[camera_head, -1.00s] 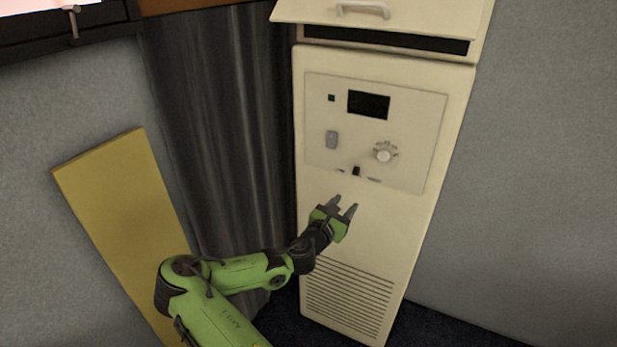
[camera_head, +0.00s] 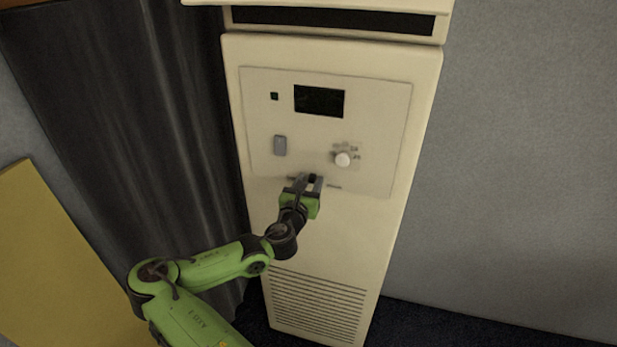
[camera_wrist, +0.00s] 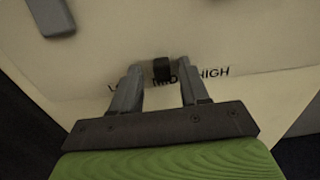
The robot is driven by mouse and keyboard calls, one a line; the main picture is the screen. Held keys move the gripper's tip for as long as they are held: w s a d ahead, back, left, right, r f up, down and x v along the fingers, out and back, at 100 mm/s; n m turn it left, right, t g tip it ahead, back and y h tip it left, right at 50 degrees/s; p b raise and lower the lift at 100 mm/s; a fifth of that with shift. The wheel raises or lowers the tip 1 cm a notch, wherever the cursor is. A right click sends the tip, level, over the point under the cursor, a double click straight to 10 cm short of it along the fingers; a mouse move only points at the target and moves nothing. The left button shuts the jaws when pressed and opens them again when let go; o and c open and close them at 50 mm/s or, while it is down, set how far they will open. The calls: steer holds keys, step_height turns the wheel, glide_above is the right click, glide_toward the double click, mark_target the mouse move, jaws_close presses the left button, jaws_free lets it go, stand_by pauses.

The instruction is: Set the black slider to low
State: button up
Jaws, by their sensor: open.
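In the head view, my gripper (camera_head: 308,181) is at the lower edge of the panel and the slider (camera_head: 314,179) shows partly between the fingers.
Above on the panel are a white round knob (camera_head: 343,159), a grey switch (camera_head: 280,145), a dark display (camera_head: 319,100) and a small black button (camera_head: 274,96). A vent grille (camera_head: 318,308) is below. A dark curtain (camera_head: 150,120) hangs at left, beside a yellow board (camera_head: 45,260).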

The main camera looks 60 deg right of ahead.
mark_target(291, 171)
steer(key=shift+s+a+r, duration=0.25)
steer(key=shift+a, duration=0.1)
steer(key=shift+c, duration=0.3)
steer(key=shift+w+d, duration=0.1)
steer(key=shift+d, duration=0.05)
jaws_close()
steer(key=w+p, duration=0.1)
steer(key=w, duration=0.1)
steer(key=w+p, duration=0.1)
steer(key=w, duration=0.1)
steer(key=w+a+p, duration=0.1)
steer(key=w, duration=0.1)
steer(key=shift+w, duration=0.15)
steer(key=shift+o, duration=0.3)
jaws_free()
steer(key=shift+w+a, duration=0.1)
